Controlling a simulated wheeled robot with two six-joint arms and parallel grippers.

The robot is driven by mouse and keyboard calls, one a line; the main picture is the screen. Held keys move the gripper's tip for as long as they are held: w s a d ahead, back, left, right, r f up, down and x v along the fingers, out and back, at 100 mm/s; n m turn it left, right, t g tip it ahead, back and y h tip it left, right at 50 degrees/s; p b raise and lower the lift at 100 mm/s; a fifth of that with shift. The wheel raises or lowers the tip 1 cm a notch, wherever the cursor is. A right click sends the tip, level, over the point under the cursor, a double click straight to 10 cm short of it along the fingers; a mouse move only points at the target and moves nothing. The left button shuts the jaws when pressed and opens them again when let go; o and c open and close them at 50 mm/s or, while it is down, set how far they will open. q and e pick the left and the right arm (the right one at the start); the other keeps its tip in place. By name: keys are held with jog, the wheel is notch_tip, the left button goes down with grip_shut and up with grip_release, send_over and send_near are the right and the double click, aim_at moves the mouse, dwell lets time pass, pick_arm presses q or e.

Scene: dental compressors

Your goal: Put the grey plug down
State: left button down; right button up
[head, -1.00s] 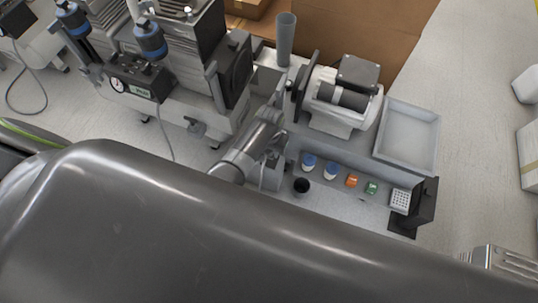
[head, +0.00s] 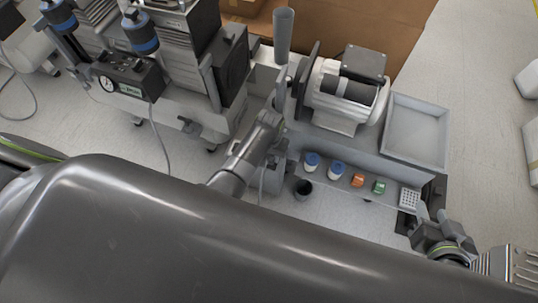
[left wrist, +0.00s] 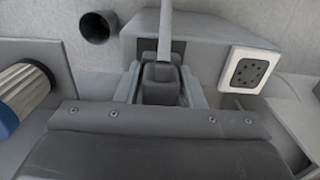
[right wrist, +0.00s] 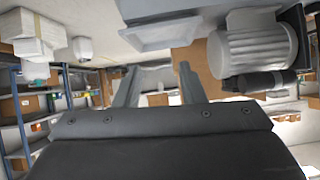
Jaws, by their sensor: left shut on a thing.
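The grey plug (left wrist: 160,86) shows in the left wrist view as a dark grey block with a grey cord rising from it. My left gripper (left wrist: 161,93) is shut on it, one finger at each side. A white socket plate (left wrist: 243,71) with several dark holes is to the right of the plug, apart from it. In the head view my left arm reaches over the left end of the bench, and the plug is hard to make out there. My right gripper (right wrist: 157,84) is open and empty; in the head view it is at the lower right (head: 442,232).
A motor (head: 345,92), a tall grey tube (head: 283,35) and a fairly empty grey tray (head: 416,132) stand behind.

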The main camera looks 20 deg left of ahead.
pick_arm(q)
jog(key=shift+w+f+b, duration=0.1)
jog(key=shift+f+b, duration=0.05)
jog(key=shift+b, duration=0.15)
pick_arm(e)
jog(key=w+r+t, duration=0.2)
jog(key=r, duration=0.1)
jog(key=w+r+t, duration=0.1)
jog(key=shift+d+r+h, duration=0.3)
jog(key=shift+r+h, duration=0.1)
pick_arm(q)
jog(key=shift+f, duration=0.15)
pick_arm(e)
jog(key=shift+w+r+t, duration=0.1)
jog(key=shift+r+t, duration=0.1)
jog(key=shift+t, duration=0.1)
pick_arm(q)
jog(key=shift+f, duration=0.25)
pick_arm(e)
jog(key=shift+w+r+t, duration=0.15)
jog(key=shift+r+t, duration=0.15)
jog(key=shift+r, duration=0.15)
pick_arm(q)
jog(key=shift+f, duration=0.1)
pick_arm(e)
jog(key=shift+d+r, duration=0.1)
jog(key=shift+r, duration=0.05)
